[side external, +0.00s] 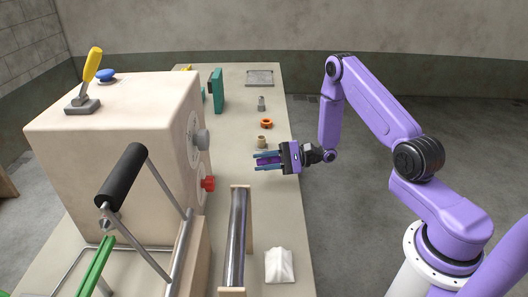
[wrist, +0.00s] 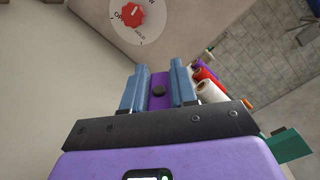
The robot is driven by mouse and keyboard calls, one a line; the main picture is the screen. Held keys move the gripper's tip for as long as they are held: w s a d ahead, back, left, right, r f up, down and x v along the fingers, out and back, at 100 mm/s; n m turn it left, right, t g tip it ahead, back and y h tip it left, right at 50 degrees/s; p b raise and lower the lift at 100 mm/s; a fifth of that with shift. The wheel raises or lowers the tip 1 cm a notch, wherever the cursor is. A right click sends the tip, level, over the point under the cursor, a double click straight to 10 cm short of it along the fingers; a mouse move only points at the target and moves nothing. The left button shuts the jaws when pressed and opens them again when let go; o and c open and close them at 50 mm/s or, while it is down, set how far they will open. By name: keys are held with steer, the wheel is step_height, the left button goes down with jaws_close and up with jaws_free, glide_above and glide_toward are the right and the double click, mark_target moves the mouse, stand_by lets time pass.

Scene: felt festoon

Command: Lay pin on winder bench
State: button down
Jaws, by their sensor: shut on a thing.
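My gripper (side external: 257,161) reaches in from the right over the winder bench (side external: 262,205), its blue fingers pointing left toward the machine. The fingers are shut on a purple piece (side external: 268,162), which I take to be the pin. In the wrist view the purple piece with a dark round end (wrist: 158,90) sits between the two fingers (wrist: 158,78). Most of its length is hidden, so its tilt is unclear. It appears held above the bench top, though the exact height cannot be told.
A beige machine (side external: 110,150) with a red knob (side external: 208,183) stands left. A metal roller (side external: 237,235) and white cloth (side external: 279,266) lie nearer. Spools (wrist: 212,92) show in the wrist view.

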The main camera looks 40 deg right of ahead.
steer(key=shift+f, duration=0.8)
steer(key=c, duration=0.8)
jaws_free()
steer(key=v, duration=1.7)
steer(key=shift+s+d, duration=0.15)
steer(key=shift+d, duration=0.05)
